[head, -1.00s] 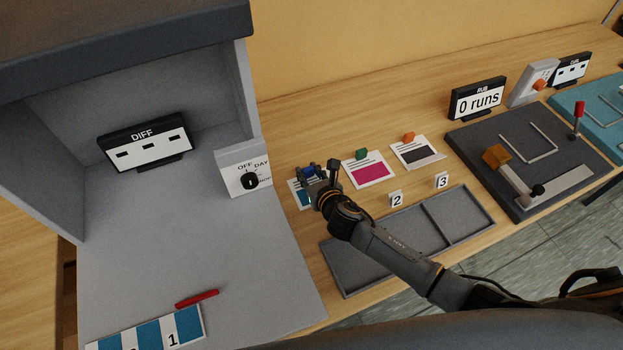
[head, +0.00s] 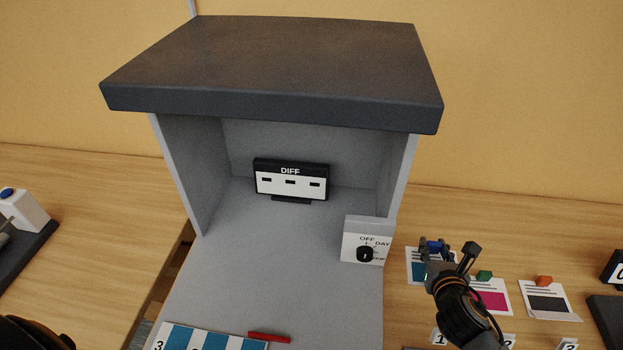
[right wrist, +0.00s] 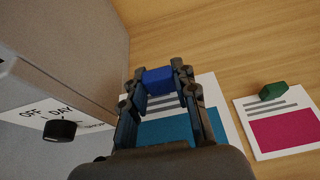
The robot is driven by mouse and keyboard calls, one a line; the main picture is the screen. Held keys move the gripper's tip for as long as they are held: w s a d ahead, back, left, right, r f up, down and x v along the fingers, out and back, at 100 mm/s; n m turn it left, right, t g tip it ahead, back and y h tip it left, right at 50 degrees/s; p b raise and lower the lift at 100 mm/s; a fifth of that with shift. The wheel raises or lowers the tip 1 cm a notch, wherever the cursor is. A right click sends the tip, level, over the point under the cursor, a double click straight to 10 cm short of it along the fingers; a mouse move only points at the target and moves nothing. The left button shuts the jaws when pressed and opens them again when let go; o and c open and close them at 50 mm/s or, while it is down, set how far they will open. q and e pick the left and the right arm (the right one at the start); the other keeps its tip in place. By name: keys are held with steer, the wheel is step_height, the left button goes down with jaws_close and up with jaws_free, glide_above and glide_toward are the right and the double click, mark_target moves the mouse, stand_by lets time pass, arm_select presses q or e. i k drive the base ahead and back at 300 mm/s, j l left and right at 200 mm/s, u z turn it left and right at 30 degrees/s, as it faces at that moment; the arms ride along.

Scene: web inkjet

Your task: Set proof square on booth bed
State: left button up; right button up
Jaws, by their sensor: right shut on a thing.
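My right gripper (head: 436,250) is shut on the blue block (right wrist: 158,80) of a white proof card with a teal patch. The card (right wrist: 180,130) lies beneath the fingers, just right of the booth. I cannot tell whether it is clear of the table. It shows partly behind my gripper in the head view (head: 415,268). The booth bed (head: 270,285) is the flat grey floor of the open booth (head: 270,65). A striped blue and white strip (head: 210,338) and a red bar (head: 269,337) lie at its front. My left gripper is out of view.
A DIFF display (head: 291,181) stands at the back of the bed. A white box with a black OFF/DAY knob (head: 366,242) stands at its right edge, beside my gripper. Magenta (head: 492,297) and black (head: 547,301) proof cards lie farther right. The middle of the bed is clear.

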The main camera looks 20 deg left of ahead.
mark_target(278, 305)
steer(key=k+j+u, duration=0.1)
steer(key=j, duration=0.25)
steer(key=k+j, duration=0.25)
steer(key=j, duration=0.15)
steer(key=k+j+u, duration=0.15)
steer(key=j, duration=0.2)
steer(key=k+j, duration=0.15)
steer(key=j, duration=0.25)
steer(key=u, duration=0.05)
